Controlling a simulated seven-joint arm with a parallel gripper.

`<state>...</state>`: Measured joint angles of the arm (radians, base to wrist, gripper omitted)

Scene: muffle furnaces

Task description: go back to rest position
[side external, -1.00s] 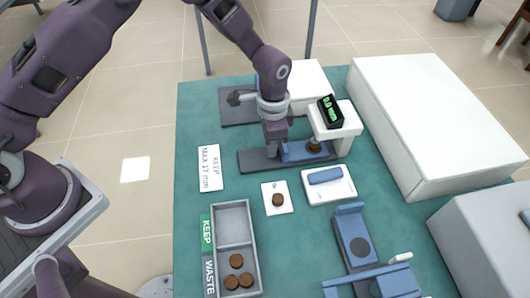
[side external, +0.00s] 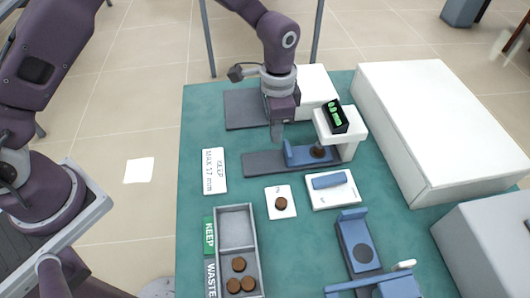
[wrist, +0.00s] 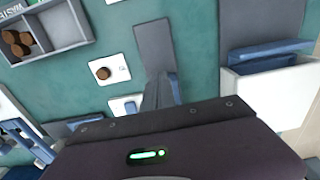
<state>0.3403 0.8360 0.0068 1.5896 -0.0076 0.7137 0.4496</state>
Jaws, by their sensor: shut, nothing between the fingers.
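My gripper (side external: 277,138) is shut and empty. It hangs fingers-down above the left end of the dark base of the measuring device, beside its blue slide (side external: 300,153) and apart from it as far as I can tell. The fingers also show in the wrist view (wrist: 161,92), over the device's dark grey base plate (wrist: 152,45). A brown disc (side external: 319,151) sits at the blue slide, under the white measuring head (side external: 352,127). The head carries a black display (side external: 335,117) with green digits too small to read.
A divided grey tray (side external: 235,230) holds several brown discs in its near compartment. Another brown disc (side external: 281,203) lies on a white card. A white pad with a blue block (side external: 329,181), a blue fixture (side external: 357,240) and large white boxes (side external: 435,125) stand right. The mat's left side is mostly clear.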

